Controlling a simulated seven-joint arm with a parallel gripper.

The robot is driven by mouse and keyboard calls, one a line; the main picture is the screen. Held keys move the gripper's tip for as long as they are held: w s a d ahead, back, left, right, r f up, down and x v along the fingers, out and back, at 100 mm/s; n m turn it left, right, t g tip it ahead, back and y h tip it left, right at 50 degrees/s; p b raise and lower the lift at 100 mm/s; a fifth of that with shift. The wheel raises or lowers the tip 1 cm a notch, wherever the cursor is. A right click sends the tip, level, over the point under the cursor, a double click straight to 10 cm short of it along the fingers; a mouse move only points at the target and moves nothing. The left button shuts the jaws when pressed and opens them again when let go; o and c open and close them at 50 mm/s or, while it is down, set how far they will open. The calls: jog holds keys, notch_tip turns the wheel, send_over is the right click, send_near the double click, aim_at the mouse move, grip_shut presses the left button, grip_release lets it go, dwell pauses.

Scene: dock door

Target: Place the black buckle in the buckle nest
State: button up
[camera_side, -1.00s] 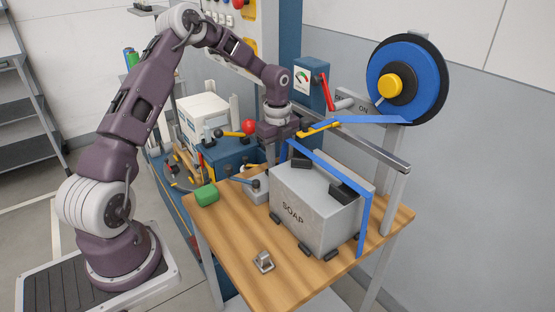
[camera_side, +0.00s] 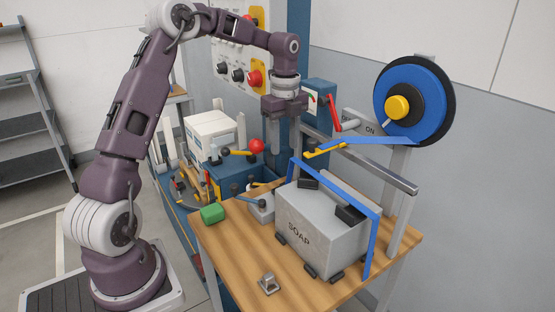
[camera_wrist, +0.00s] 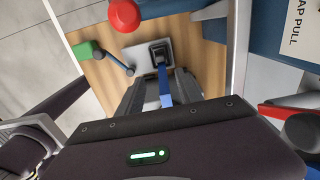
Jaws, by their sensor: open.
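A black frame-like piece (camera_wrist: 158,52), which looks like the black buckle, sits on a grey plate (camera_wrist: 135,60) in the wrist view. That plate looks like the buckle nest; in the side view it is the low grey block (camera_side: 260,209) with a lever, left of the soap box. I cannot tell whether the buckle is fully seated. My gripper (camera_side: 285,145) is open and empty, well above the block and the table, pointing down. In the wrist view its dark fingers (camera_wrist: 160,95) stand apart, with the blue strap (camera_wrist: 165,85) visible between them.
The grey soap box (camera_side: 315,235) is right of the block, with the blue strap around it. A green block (camera_side: 212,213), a small metal piece (camera_side: 268,284) and a red-ball lever (camera_side: 256,146) are nearby. The metal rail (camera_side: 370,165) and strap reel (camera_side: 412,100) are at right.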

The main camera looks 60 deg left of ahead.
jog(key=s+d+r+n+t+y, duration=0.25)
jog(key=s+d+r+n, duration=0.55)
jog(key=s+d+r, duration=0.4)
jog(key=s+d+f+n+t+h, duration=0.1)
jog(key=s+d+n, duration=0.2)
jog(key=s+n, duration=0.2)
jog(key=s+d+f+n+t+h, duration=0.1)
jog(key=s+d+n+t, duration=0.1)
jog(key=s, duration=0.9)
jog(key=d+n, duration=0.1)
jog(key=n, duration=0.1)
jog(key=shift+s+d+f+n, duration=0.15)
jog(key=shift+d+f+n, duration=0.2)
jog(key=shift+n, duration=0.05)
